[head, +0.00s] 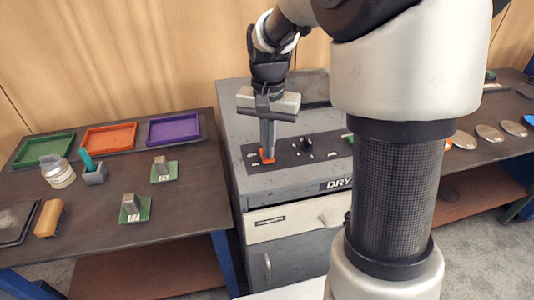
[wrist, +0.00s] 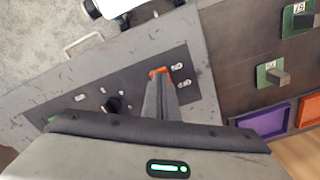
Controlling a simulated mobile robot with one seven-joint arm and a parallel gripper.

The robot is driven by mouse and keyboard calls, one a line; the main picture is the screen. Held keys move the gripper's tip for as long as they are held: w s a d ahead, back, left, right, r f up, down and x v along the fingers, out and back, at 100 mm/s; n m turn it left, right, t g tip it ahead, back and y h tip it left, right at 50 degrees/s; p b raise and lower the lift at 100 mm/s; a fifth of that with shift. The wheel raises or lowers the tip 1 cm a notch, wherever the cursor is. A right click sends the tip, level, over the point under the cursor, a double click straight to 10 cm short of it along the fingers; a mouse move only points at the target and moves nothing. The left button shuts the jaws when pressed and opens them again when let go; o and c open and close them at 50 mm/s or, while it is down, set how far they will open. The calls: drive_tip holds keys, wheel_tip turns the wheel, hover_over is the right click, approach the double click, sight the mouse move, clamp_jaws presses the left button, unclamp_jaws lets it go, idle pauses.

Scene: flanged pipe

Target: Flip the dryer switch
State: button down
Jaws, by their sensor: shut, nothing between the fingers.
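The dryer (head: 290,190) is a grey cabinet with "DRY" lettering on its front edge and a dark control panel (head: 322,146) on top. An orange switch (head: 267,158) sits at the panel's left end; it also shows in the wrist view (wrist: 158,72). My gripper (head: 267,148) points down over the switch with its fingers shut and empty. The fingertips (wrist: 157,80) are right at the orange switch and partly hide it. I cannot tell whether they touch it, or which way the switch is set. A black knob (head: 306,144) stands right of the switch in the head view.
Left of the dryer, a dark table (head: 100,190) holds green, orange (head: 108,137) and purple trays (head: 173,129), a glass jar (head: 58,172), a brush and blocks on green plates. Another table with round discs (head: 489,133) stands right. My arm hides part of the dryer.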

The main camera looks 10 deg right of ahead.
drive_tip(key=shift+f, duration=0.4)
drive_tip(key=shift+r, duration=0.1)
drive_tip(key=shift+r+p, duration=2.7)
drive_tip(key=shift+r, duration=0.7)
drive_tip(key=shift+r, duration=0.1)
